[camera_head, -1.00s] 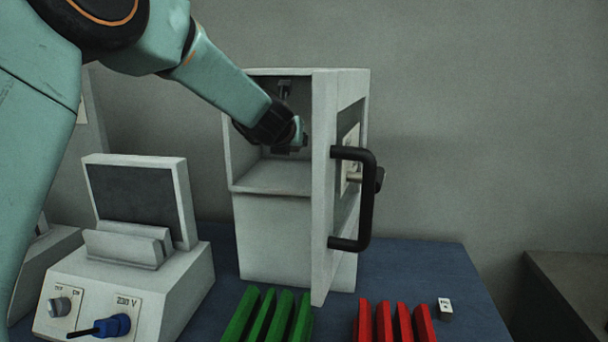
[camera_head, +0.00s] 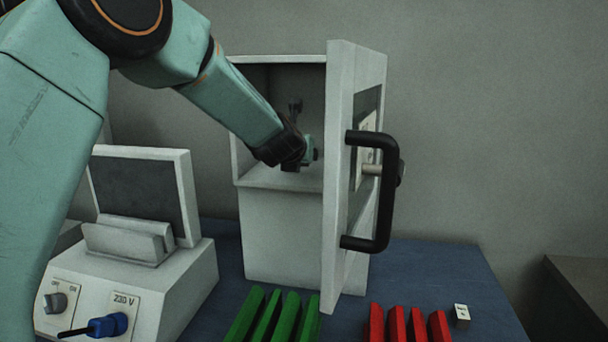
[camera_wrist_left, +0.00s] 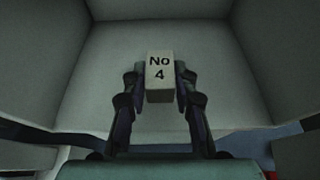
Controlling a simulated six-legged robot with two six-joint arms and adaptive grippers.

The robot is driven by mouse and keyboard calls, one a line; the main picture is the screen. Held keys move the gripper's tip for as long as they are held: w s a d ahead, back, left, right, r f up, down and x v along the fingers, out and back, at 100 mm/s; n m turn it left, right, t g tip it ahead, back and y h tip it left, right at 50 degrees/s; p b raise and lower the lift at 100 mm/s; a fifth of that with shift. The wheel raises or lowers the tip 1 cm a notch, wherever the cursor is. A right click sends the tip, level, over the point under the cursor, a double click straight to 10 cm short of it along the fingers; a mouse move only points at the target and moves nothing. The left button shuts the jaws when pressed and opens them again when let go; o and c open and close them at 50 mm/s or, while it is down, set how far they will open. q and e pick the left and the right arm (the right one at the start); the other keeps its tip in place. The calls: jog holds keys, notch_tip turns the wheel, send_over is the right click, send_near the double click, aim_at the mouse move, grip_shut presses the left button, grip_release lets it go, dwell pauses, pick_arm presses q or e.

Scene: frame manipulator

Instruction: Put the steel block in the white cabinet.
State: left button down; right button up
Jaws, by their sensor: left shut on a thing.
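The white cabinet (camera_head: 285,230) stands upright on the table with its door (camera_head: 338,180) swung open to the right. My left gripper (camera_head: 298,158) reaches into its upper compartment, low over the shelf floor. In the left wrist view my left gripper (camera_wrist_left: 160,100) is shut on a small pale block (camera_wrist_left: 160,85) marked "No 4", with the compartment walls around it. The head view hides this block behind the gripper. I cannot tell whether it touches the shelf, or tell its material for sure. My right gripper is not in view.
A black door handle (camera_head: 385,190) sticks out at the right. A grey 230 V device (camera_head: 180,275) stands left of the cabinet. Green bars (camera_head: 270,315), red bars (camera_head: 408,325) and another small marked block (camera_head: 461,316) are in front. The blue table (camera_head: 440,275) is clear at right.

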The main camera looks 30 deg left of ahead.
aim_at(304, 166)
pick_arm(q)
jog(key=f, duration=0.1)
jog(key=w+f, duration=0.1)
jog(key=f, duration=0.1)
jog(key=shift+d, duration=0.15)
jog(key=shift+s+f+b, duration=0.15)
jog(key=shift+f+b, duration=0.15)
jog(key=shift+f, duration=0.05)
jog(key=shift+s, duration=0.2)
jog(key=shift+s+a+r, duration=0.15)
jog(key=shift+s+a, duration=0.05)
jog(key=shift+s, duration=0.05)
jog(key=shift+w+d+f, duration=0.1)
jog(key=shift+w+f, duration=0.15)
jog(key=c, duration=1.3)
grip_release()
jog(key=shift+w+d+f, duration=0.1)
jog(key=shift+w, duration=0.1)
jog(key=shift+o, duration=1)
jog(key=shift+s, duration=0.1)
jog(key=shift+o, duration=0.2)
jog(key=shift+s+r, duration=0.2)
jog(key=shift+s, duration=0.1)
jog(key=shift+w, duration=0.1)
